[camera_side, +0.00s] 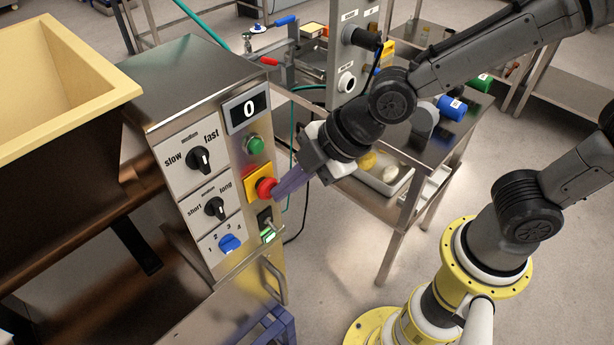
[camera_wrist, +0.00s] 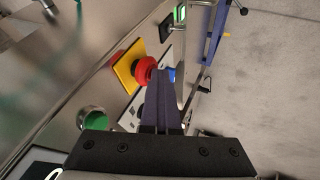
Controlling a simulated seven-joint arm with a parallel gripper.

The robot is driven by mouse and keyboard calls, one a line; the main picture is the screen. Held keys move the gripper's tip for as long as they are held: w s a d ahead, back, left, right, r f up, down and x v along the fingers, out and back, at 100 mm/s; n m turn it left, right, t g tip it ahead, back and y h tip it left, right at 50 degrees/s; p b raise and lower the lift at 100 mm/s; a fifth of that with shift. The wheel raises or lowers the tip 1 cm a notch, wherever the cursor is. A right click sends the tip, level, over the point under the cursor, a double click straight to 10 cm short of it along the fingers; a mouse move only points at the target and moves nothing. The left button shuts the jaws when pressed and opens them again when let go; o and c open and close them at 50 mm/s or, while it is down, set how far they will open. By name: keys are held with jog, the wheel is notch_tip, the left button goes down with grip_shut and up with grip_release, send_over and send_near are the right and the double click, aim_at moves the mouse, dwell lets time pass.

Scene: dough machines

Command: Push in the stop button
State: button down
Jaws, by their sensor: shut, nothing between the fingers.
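The stop button is a red mushroom knob (camera_side: 266,187) on a yellow square plate (camera_side: 256,182) on the machine's front panel. It also shows in the wrist view (camera_wrist: 145,71), with its yellow plate (camera_wrist: 127,66) behind it. My gripper (camera_side: 280,188) is shut and empty, its purple fingers pointing left at the knob. In the side view the fingertips are right at the knob's face. In the wrist view the fingertips (camera_wrist: 163,72) overlap the knob's right edge. I cannot tell whether they touch it.
A green button (camera_side: 255,145) and a display reading 0 (camera_side: 248,108) sit above the stop button. Black dials (camera_side: 201,160) and a blue dial (camera_side: 230,243) are to its left. A lit green switch (camera_side: 268,236) is below. A steel table with a tray (camera_side: 385,190) stands behind my gripper.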

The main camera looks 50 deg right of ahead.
jog(key=s+d+r, duration=0.4)
jog(key=s+r, duration=0.3)
jog(key=s, duration=0.1)
jog(key=shift+s+r, duration=0.3)
jog(key=shift+s, duration=0.1)
dwell(0.4)
jog(key=w+d+r+m+t+h, duration=0.1)
jog(key=w+d+r+m, duration=0.15)
jog(key=d, duration=0.35)
jog(key=s+d+f+m+h, duration=0.1)
jog(key=s+d+m, duration=0.2)
jog(key=d+m, duration=0.3)
jog(key=s+d+f+m+g+h, duration=0.1)
jog(key=s+d+f+m+h, duration=0.1)
jog(key=s+d+m, duration=0.2)
jog(key=d+m, duration=0.2)
jog(key=m, duration=0.2)
jog(key=shift+s+d+h, duration=0.2)
jog(key=shift+h, duration=0.1)
jog(key=c, duration=1.5)
grip_release()
jog(key=shift+r, duration=0.1)
jog(key=shift+c, duration=0.2)
